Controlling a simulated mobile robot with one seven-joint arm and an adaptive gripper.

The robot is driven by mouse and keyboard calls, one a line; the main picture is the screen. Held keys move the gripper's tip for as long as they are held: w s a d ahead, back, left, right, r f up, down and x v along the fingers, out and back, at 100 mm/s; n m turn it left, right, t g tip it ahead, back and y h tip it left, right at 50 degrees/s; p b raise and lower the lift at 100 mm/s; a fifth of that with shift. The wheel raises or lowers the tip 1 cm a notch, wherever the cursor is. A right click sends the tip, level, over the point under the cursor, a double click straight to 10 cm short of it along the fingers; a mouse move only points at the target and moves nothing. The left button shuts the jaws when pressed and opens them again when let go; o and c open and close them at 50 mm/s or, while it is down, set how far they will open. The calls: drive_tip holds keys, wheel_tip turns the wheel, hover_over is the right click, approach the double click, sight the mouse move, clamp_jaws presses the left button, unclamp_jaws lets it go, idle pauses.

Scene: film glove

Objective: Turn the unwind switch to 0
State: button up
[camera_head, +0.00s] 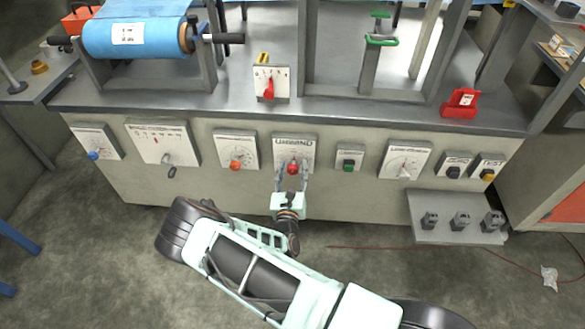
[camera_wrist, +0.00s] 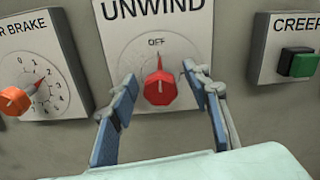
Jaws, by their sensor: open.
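The unwind switch is a red knob (camera_wrist: 160,88) with a pointer, on a white plate (camera_wrist: 186,20) lettered UNWIND. In the wrist view its pointer aims up, near the word OFF above it. I cannot read a 0 there. In the head view the red knob (camera_head: 293,168) sits in the middle of the panel row. My gripper (camera_wrist: 162,95) is open, with one blue-padded finger left of the knob and one right of it, both apart from it. In the head view my gripper (camera_head: 292,179) reaches the panel from below.
A brake dial with an orange knob (camera_wrist: 15,101) is on the left. A CREEP plate with a green button (camera_wrist: 298,63) is on the right. A grey shelf (camera_head: 430,235) with several dark fittings juts out at the lower right.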

drive_tip(key=c, duration=1.2)
drive_tip(key=shift+o, duration=0.2)
drive_tip(key=shift+r+n+p, duration=0.1)
drive_tip(key=shift+n+p, duration=0.2)
drive_tip(key=o, duration=1.2)
drive_tip(key=shift+c, duration=0.2)
drive_tip(key=s, duration=0.7)
drive_tip(key=shift+s+a, duration=0.15)
drive_tip(key=shift+s, duration=0.1)
